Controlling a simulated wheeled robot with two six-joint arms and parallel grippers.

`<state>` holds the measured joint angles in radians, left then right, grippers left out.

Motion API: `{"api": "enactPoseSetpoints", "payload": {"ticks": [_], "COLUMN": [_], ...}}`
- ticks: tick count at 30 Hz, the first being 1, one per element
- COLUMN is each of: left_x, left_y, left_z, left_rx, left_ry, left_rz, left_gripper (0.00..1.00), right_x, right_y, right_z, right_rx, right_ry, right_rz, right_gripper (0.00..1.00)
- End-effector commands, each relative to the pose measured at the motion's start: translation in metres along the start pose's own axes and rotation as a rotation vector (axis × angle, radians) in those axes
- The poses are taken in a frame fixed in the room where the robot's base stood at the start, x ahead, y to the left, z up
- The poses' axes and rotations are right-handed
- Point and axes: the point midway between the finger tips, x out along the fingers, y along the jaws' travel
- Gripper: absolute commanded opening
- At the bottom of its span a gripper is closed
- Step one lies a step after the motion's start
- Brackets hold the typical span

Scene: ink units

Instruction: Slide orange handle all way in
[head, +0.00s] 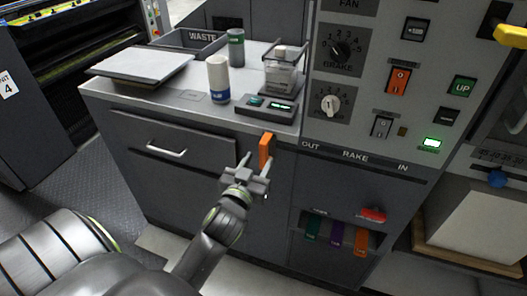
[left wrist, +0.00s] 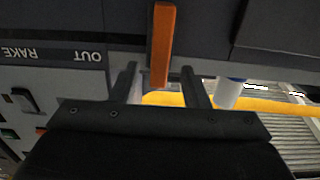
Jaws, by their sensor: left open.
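The orange handle (head: 265,150) is an upright bar on the front of the grey cabinet, just left of the "OUT" end of the "OUT RAKE IN" label (head: 355,156). My left gripper (head: 247,165) is open just in front of and slightly below the handle. In the left wrist view, the handle (left wrist: 162,45) shows between and beyond the two spread fingers of my left gripper (left wrist: 160,82). I cannot tell whether a finger touches it. The right gripper is not seen.
A control panel (head: 365,90) rises on the right. A drawer handle (head: 166,151) juts out at left.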

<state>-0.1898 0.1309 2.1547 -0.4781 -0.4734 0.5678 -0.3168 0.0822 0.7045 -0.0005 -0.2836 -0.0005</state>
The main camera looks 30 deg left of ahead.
Motion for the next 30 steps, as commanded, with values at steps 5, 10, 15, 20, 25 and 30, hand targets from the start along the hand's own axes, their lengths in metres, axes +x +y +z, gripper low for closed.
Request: {"api": "enactPoseSetpoints", "payload": {"ticks": [5,10,15,20,25,30], "left_x": [0.029,0.044,0.048,0.048,0.047,0.047], "left_y": [0.0,0.0,0.0,0.0,0.0,0.0], "left_z": [-0.001,0.0,0.0,0.0,0.0,0.0], "left_rx": [0.001,0.0,0.0,0.0,0.0,0.0], "left_ry": [0.002,0.0,0.0,0.0,0.0,0.0], "left_rz": [0.001,0.0,0.0,0.0,0.0,0.0], "left_gripper": [0.42,0.42,0.42,0.42,0.23,0.01], "right_x": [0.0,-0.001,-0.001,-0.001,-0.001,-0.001], "right_y": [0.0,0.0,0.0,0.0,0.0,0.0], "right_z": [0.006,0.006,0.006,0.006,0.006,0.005], "right_rx": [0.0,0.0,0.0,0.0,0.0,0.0], "right_ry": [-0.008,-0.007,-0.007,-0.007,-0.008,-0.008], "right_rz": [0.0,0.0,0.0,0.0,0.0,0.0], "right_gripper": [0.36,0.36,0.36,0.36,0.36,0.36]}}
